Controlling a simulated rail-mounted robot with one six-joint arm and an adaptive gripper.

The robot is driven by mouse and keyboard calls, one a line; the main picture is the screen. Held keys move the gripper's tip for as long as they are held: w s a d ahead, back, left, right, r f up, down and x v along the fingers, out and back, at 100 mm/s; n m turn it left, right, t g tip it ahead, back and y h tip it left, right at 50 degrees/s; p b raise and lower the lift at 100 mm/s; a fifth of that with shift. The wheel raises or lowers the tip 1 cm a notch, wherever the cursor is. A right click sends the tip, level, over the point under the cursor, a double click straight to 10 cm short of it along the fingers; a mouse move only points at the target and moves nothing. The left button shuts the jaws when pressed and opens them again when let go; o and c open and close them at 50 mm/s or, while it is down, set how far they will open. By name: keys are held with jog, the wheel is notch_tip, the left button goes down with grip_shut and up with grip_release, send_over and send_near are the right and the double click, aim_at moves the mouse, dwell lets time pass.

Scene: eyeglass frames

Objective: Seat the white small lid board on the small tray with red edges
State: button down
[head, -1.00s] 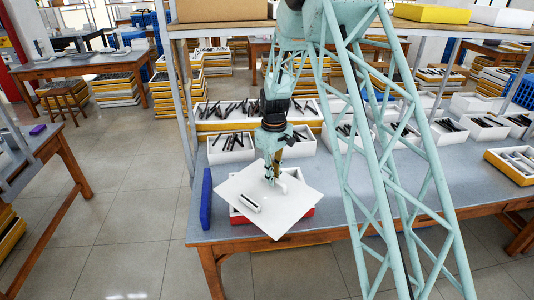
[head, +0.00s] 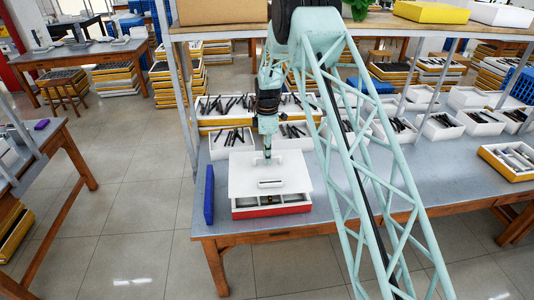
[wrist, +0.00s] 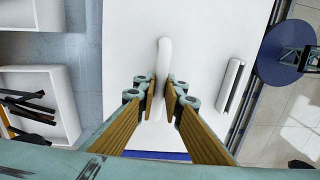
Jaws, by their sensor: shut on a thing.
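The white lid board (head: 298,170) is a flat square panel with two raised handles. My gripper (head: 268,160) is above it, its fingers shut on the rear handle; the wrist view shows this handle (wrist: 163,60) between the fingertips (wrist: 160,98). The front handle (wrist: 230,84) is free. The small tray with red edges (head: 272,211) lies below the lid on the table. The lid looks roughly square with the tray and covers its rear. The tray's front compartments show under the lid's front edge. The gap between them is hard to judge.
A blue box (head: 208,194) stands close left of the tray. White bins (head: 231,151) with dark frame parts stand just behind it. The grey table (head: 335,205) is clear to the right of the tray, partly behind my arm. The table's front edge is close.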

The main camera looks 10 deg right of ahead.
aim_at(267, 168)
jog(key=shift+w, duration=0.2)
jog(key=shift+g+p, duration=0.3)
jog(key=shift+p, duration=0.25)
jog(key=shift+f+b, duration=1.3)
jog(key=shift+f, duration=0.85)
jog(key=shift+f+b, duration=0.95)
jog(key=shift+f, duration=0.65)
dwell(0.4)
dwell(1.3)
jog(key=shift+s+f+b, duration=0.1)
jog(key=shift+f+b, duration=0.55)
jog(key=shift+f, duration=0.05)
dwell(0.6)
jog(key=c, duration=2.6)
grip_release()
jog(key=shift+c, duration=0.2)
